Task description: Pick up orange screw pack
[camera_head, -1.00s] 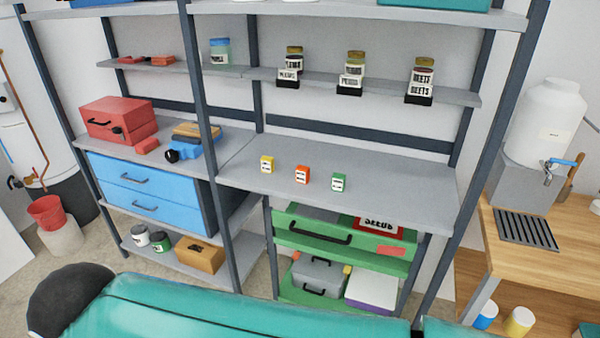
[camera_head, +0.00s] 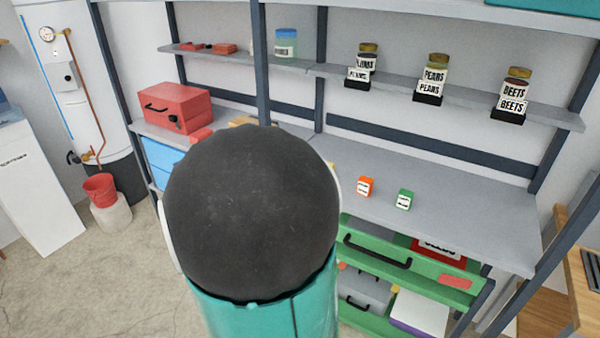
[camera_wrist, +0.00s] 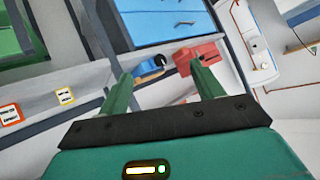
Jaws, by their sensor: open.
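The orange screw pack (camera_head: 365,187) is a small upright pack with a white label, standing on the grey middle shelf (camera_head: 450,190) in the head view. In the wrist view the orange pack (camera_wrist: 10,115) is at the far left edge, outside the span of my fingers. My gripper (camera_wrist: 162,86) is open and empty, its two green fingers spread wide and apart from the pack. My arm's dark round joint and teal link hide part of the shelf in the head view; my gripper is not visible there.
A green pack (camera_head: 404,199) stands right of the orange one. A yellow pack (camera_wrist: 64,96) stands beside it in the wrist view. A red toolbox (camera_head: 175,108) is at the left, several labelled jars stand above, and a green drawer (camera_head: 400,255) is below. The shelf's right part is clear.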

